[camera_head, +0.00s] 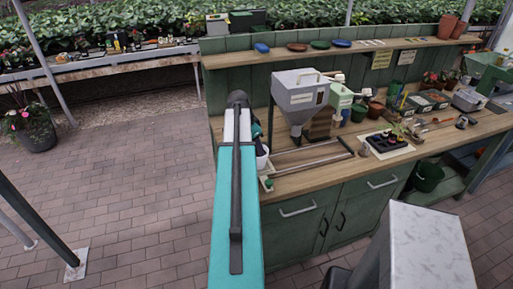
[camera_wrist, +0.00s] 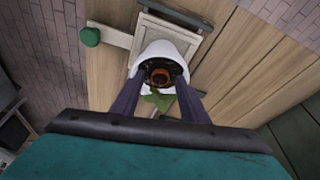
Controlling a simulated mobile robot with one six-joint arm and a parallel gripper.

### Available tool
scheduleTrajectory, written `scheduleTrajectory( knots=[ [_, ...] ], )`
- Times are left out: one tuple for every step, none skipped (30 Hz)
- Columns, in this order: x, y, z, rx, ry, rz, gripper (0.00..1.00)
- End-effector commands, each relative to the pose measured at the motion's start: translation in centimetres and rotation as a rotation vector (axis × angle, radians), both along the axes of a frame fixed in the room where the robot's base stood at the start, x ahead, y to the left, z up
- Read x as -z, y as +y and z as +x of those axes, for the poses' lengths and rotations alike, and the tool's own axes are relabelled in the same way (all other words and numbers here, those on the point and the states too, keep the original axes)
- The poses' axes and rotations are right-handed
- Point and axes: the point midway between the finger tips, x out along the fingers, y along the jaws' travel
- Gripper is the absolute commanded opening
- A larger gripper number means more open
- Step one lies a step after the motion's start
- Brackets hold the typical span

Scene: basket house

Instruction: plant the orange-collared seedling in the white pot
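The white pot (camera_wrist: 165,48) stands on the potting bench, with dark soil inside. The orange collar (camera_wrist: 159,77) of the seedling is in the pot's mouth, and its green leaves (camera_wrist: 158,99) lean toward my wrist camera. My gripper (camera_wrist: 159,80) has its two dark fingers spread, one on each side of the seedling, with the tips at the pot's rim. The fingers look apart from the collar. In the head view the white pot (camera_head: 262,159) shows partly behind my arm, and the seedling in it is hidden.
A grey hopper (camera_head: 300,95) stands behind. A dark seedling tray (camera_head: 388,145) is farther right. A grey-topped block (camera_head: 425,245) stands at front right.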

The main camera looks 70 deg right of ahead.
Motion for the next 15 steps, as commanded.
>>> scheduleTrajectory(
  knots=[
    [0.00,-0.01,-0.01,0.000,0.000,0.000,0.44],
    [0.00,-0.01,-0.01,0.000,0.000,0.000,0.44],
    [0.00,-0.01,-0.01,0.000,0.000,0.000,0.44],
    [0.00,-0.01,-0.01,0.000,0.000,0.000,0.44],
    [0.00,-0.01,-0.01,0.000,0.000,0.000,0.44],
    [0.01,0.00,-0.02,0.000,0.000,0.000,0.44],
    [0.00,0.00,-0.01,0.000,0.000,0.000,0.44],
    [0.00,0.00,-0.01,0.000,0.000,0.000,0.44],
    [-0.02,0.00,0.00,0.000,0.000,0.000,0.44],
    [-0.05,0.00,0.00,0.000,0.000,0.000,0.44],
    [-0.10,0.01,0.01,0.000,0.000,0.000,0.44],
    [-0.18,0.02,0.03,0.000,-0.001,-0.001,0.44],
    [-0.25,0.03,0.05,0.000,-0.001,-0.001,0.44],
    [-0.34,0.05,0.07,0.000,0.000,-0.001,0.44],
    [-0.49,0.09,0.11,0.000,0.000,-0.001,0.44]
  ],
)
